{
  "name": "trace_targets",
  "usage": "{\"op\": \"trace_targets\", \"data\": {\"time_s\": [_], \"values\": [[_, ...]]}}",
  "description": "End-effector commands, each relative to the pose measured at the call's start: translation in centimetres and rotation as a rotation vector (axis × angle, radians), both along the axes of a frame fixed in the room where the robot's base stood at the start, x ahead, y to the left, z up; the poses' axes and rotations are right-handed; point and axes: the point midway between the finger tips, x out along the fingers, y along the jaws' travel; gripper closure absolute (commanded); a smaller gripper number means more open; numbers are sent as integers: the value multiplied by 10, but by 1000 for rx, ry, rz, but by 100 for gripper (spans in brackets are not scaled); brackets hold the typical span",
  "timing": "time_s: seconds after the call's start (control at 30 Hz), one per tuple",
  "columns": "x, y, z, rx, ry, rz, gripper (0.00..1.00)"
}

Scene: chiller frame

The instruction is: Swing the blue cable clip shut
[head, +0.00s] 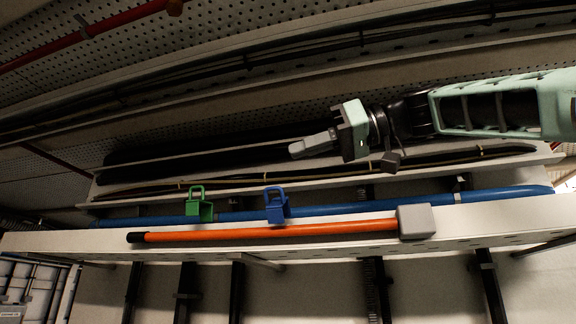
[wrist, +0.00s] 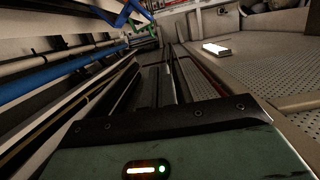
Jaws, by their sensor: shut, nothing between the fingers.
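The blue cable clip (head: 277,209) sits on the white rail near the middle of the head view, by the blue pipe. Its loop-shaped part stands up above its boxy body, so it looks open. In the wrist view the blue clip (wrist: 128,12) is at the top edge, partly cut off. My gripper (head: 293,150) is above and slightly right of the clip in the head view, apart from it. Its fingers are shut with nothing held, pointing left. The wrist view shows the gripper's dark green housing, but I cannot make out the fingertips there.
A similar green clip (head: 199,210) stands left of the blue one. An orange rod (head: 270,232) with a grey block (head: 415,221) runs along the front of the rail. The blue pipe (head: 370,206) runs behind it. A perforated panel (wrist: 265,75) lies right in the wrist view.

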Motion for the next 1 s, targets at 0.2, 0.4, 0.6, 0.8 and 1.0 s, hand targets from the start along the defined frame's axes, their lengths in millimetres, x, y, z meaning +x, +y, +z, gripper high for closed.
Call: {"op": "trace_targets", "data": {"time_s": [0.2,0.4,0.6,0.8,1.0], "values": [[10,30,-15,-2,3,1,100],[10,30,-35,-1,0,0,100],[10,30,-45,-1,-1,0,100],[10,30,-46,-1,-2,0,100],[10,30,-47,-1,-3,1,100]]}}
